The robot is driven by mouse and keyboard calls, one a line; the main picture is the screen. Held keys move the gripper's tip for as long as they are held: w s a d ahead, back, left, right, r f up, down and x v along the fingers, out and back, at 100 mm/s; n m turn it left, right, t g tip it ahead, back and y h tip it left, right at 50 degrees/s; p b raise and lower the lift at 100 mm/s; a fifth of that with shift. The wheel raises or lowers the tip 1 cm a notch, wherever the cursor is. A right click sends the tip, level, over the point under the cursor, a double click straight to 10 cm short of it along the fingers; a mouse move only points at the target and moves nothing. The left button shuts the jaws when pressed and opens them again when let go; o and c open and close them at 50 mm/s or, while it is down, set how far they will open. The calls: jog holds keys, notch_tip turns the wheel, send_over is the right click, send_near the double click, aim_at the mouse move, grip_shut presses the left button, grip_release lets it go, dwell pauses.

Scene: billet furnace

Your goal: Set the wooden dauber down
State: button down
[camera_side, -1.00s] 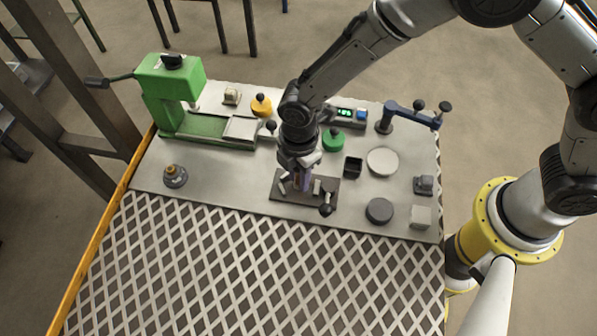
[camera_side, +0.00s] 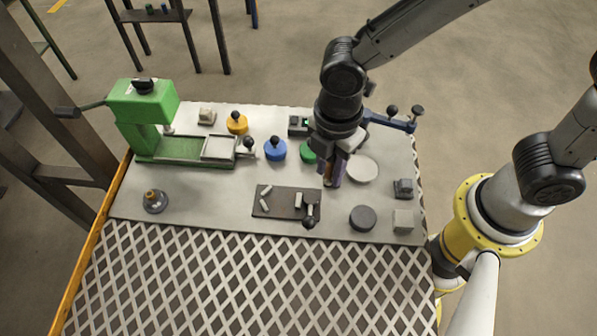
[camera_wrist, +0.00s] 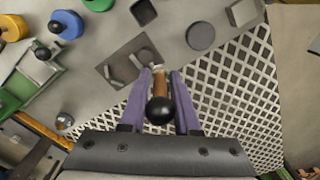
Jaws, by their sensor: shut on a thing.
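The wooden dauber (camera_wrist: 160,106) is a brown wooden handle with a black ball end, held between the two purple fingers of my gripper (camera_wrist: 160,76). In the side view my gripper (camera_side: 333,178) points down over the table, just right of the dark plate (camera_side: 274,203) and in front of the round light disc (camera_side: 362,169). Only a sliver of the dauber shows there. In the wrist view the dauber's far tip lies over the right part of the dark plate (camera_wrist: 110,69); its height above the table is hard to judge.
A small black square cup (camera_wrist: 143,12) is seen in the wrist view. A dark grey disc (camera_side: 362,218) and pale block (camera_side: 403,221) stand right. Blue (camera_side: 275,151), green (camera_side: 308,153) and yellow (camera_side: 237,124) knobbed pots and a green press (camera_side: 140,110) stand behind.

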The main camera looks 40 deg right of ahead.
jog(key=w+d+r+m, duration=0.3)
jog(key=w+d+m, duration=0.5)
jog(key=w+d, duration=0.1)
jog(key=w+d+r+m, duration=0.4)
jog(key=w+d+m, duration=0.4)
jog(key=w+d, duration=0.2)
jog(key=shift+w+d, duration=0.3)
jog(key=shift+d, duration=0.85)
